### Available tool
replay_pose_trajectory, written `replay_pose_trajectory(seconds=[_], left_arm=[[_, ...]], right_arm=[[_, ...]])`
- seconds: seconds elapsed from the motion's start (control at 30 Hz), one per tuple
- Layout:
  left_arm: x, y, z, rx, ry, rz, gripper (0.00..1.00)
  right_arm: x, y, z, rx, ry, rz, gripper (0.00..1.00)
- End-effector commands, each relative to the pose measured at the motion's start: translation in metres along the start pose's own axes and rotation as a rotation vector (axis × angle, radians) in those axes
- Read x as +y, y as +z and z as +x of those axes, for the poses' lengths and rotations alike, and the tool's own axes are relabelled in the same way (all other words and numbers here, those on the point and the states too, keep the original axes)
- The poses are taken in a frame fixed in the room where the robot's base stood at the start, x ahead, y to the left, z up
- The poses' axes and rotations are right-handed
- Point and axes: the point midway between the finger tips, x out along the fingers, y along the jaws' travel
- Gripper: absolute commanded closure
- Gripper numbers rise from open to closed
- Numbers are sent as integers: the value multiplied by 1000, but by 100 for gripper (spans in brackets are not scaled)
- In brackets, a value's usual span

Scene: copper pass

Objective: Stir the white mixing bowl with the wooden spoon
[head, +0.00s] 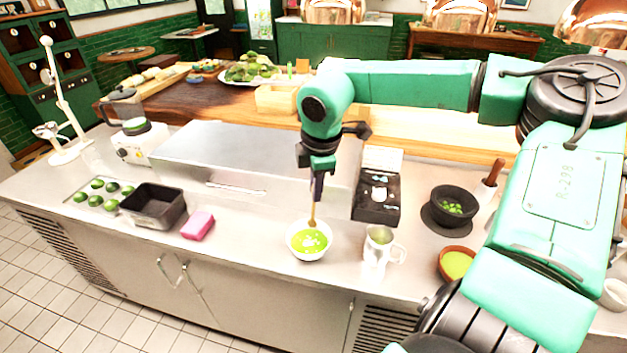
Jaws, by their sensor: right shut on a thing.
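The white mixing bowl (294,251) stands near the front edge of the steel counter and holds bright green contents with some pale bits. My right gripper (315,192) points down above the bowl. It is shut on the wooden spoon (313,214), whose lower end reaches down into the bowl's contents. The spoon's tip is hidden in the green contents. My left gripper is not in view.
A metal pitcher (379,244) stands close to the bowl's right. A pink block (198,225) and a dark bin (153,205) are to its left. A dark case (377,198) lies behind right. A black bowl (453,206) and a brown bowl (457,264) are farther right.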

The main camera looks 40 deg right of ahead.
Motion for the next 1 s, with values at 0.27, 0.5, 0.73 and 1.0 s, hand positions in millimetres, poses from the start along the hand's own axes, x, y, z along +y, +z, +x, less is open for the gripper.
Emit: replay_pose_trajectory(seconds=[0.27, 0.5, 0.73, 1.0], left_arm=[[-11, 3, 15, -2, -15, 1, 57], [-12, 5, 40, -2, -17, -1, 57], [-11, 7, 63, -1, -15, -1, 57], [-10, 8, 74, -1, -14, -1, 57]], right_arm=[[-12, 1, 30, 0, -1, 0, 100], [-11, 1, 51, -1, 0, -1, 100], [-11, 1, 71, -1, 0, 0, 100], [-10, 1, 80, -1, -1, -1, 100]])
